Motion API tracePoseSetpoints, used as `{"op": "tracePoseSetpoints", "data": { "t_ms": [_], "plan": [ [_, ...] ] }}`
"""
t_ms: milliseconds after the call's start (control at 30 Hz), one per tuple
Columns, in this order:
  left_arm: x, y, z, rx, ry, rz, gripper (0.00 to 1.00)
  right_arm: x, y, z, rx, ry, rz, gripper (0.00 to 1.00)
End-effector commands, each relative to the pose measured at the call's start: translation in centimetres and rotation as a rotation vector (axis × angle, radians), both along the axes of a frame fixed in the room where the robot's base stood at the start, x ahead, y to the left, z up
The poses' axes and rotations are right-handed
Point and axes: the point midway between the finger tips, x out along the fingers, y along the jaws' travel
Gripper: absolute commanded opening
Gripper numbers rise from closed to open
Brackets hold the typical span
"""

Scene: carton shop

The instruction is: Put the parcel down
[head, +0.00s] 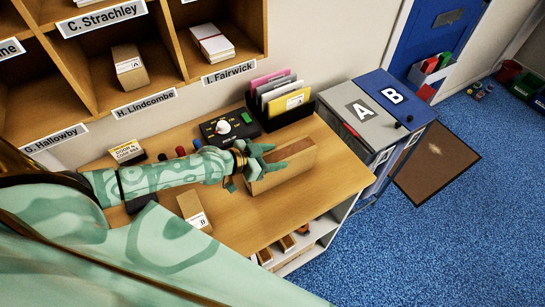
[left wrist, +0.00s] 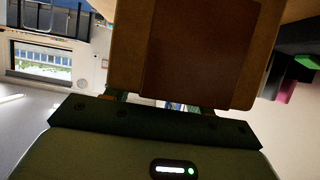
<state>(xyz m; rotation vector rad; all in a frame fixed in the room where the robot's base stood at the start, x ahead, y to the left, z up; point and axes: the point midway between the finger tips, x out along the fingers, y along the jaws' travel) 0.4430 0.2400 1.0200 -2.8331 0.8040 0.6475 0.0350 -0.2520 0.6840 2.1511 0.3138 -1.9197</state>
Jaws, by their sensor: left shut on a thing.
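The parcel (head: 292,163) is a brown cardboard box with a darker brown panel on its upper face. It is at the right part of the wooden counter (head: 245,232). My left gripper (head: 262,163), on a pale green patterned arm, is shut on its left end. In the left wrist view the parcel (left wrist: 195,50) fills the upper middle, in front of the gripper. Whether its underside touches the counter or is slightly above it, I cannot tell. My right gripper is not in view.
A small box marked B (head: 194,211) lies on the counter. A black control box (head: 229,126) and a file rack (head: 279,103) stand behind. Grey bin A (head: 362,112) and blue bin B (head: 395,96) stand right. Pigeonholes (head: 155,65) rise at the back. The counter's front right is clear.

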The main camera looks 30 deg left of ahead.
Motion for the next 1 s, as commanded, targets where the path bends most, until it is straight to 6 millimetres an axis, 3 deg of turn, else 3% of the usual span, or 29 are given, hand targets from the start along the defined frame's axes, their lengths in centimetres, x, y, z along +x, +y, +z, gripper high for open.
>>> {"op": "tracePoseSetpoints", "data": {
  "t_ms": [100,133,200,567,1000],
  "plan": [
    [0.1,0.0,-0.2,-0.001,-0.003,0.001,0.0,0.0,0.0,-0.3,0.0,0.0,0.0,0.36],
    [0.0,0.0,-0.2,0.0,0.0,0.0,0.63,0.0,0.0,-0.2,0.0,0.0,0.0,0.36],
    [0.0,0.0,-0.2,0.0,0.0,0.0,0.76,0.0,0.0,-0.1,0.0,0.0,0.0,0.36],
    [-0.4,0.3,0.4,0.002,0.001,0.0,0.76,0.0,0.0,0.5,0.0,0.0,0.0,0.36],
    [-7.6,4.7,4.7,0.003,0.003,-0.001,0.76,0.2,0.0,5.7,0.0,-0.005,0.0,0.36]
  ]
}}
